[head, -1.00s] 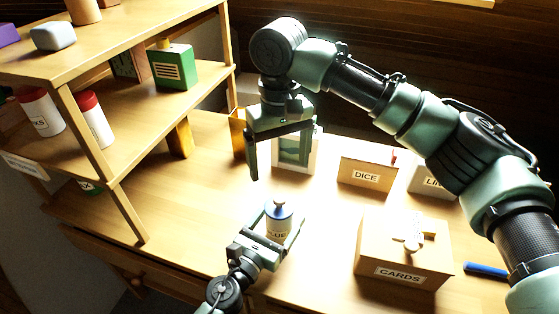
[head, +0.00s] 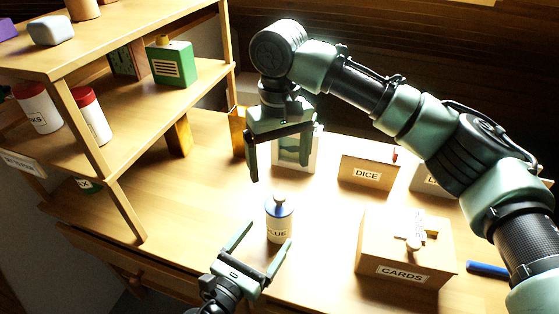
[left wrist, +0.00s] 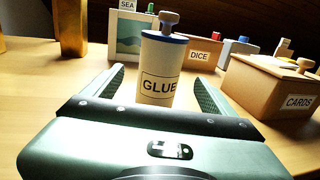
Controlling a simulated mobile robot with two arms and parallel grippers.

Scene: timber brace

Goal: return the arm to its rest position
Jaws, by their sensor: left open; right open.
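My left gripper (head: 258,256) is open and empty at the front of the table, just short of the white glue bottle (head: 280,222) with its blue top. The bottle stands upright on the table, apart from the fingers in the head view. In the left wrist view the bottle (left wrist: 160,75), labelled GLUE, stands beyond the gripper, between the lines of its two open fingers (left wrist: 160,92). My right gripper (head: 282,158) is open and empty, pointing down above the table behind the bottle, in front of a picture block (head: 297,150).
A CARDS box (head: 405,255) stands right of the bottle, with a DICE box (head: 367,172) behind it. A blue bar (head: 488,270) lies at the right. A wooden shelf (head: 120,150) holding jars and a green box (head: 172,66) stands at the left. Table between shelf and bottle is clear.

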